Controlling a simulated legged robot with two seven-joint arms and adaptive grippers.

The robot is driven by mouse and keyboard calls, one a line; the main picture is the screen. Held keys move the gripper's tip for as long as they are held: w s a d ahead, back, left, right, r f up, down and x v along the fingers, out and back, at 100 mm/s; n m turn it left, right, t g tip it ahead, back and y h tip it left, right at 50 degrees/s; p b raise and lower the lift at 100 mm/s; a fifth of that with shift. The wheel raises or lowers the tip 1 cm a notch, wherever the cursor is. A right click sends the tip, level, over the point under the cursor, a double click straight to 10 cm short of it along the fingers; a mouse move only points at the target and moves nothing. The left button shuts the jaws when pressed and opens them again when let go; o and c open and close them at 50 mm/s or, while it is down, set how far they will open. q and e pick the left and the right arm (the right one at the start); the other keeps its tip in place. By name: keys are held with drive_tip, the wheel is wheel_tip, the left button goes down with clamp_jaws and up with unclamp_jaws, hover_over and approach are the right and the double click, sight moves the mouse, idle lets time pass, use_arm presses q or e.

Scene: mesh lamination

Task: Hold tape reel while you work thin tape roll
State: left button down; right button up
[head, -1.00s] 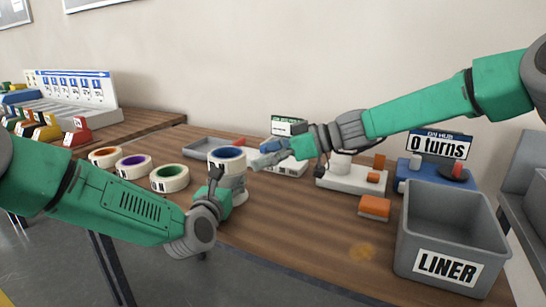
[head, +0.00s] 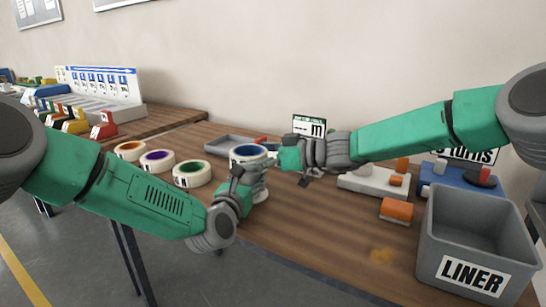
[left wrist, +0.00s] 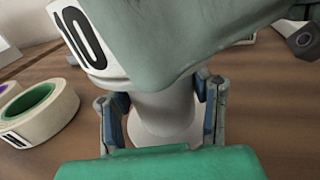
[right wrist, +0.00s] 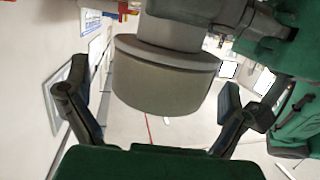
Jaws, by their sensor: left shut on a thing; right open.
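The tape reel (head: 261,193) is a pale stand on the table, and a white roll with a blue core (head: 249,152) sits on its top. My left gripper (head: 247,184) is shut on the reel's stem below the roll; the left wrist view shows its fingers (left wrist: 162,98) on both sides of the stem, under a roll marked 10 (left wrist: 82,35). My right gripper (head: 277,159) is open at the roll's right side. In the right wrist view its fingers (right wrist: 148,92) stand apart with the broad grey cylinder (right wrist: 165,85) between them; I cannot tell whether they touch it.
Rolls with orange (head: 129,151), purple (head: 157,162) and green (head: 193,173) cores lie at the left. A grey LINER bin (head: 445,245) stands at the right front, near an orange block (head: 396,211). A white device (head: 375,183) stands behind that block. The front middle table is clear.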

drive_tip(key=shift+x, duration=0.85)
drive_tip(key=shift+c, duration=0.5)
drive_tip(key=c, duration=1.3)
drive_tip(key=shift+o, duration=0.2)
drive_tip(key=shift+r, duration=0.2)
drive_tip(key=shift+r, duration=3.6)
use_arm(q)
drive_tip(key=c, duration=0.7)
unclamp_jaws()
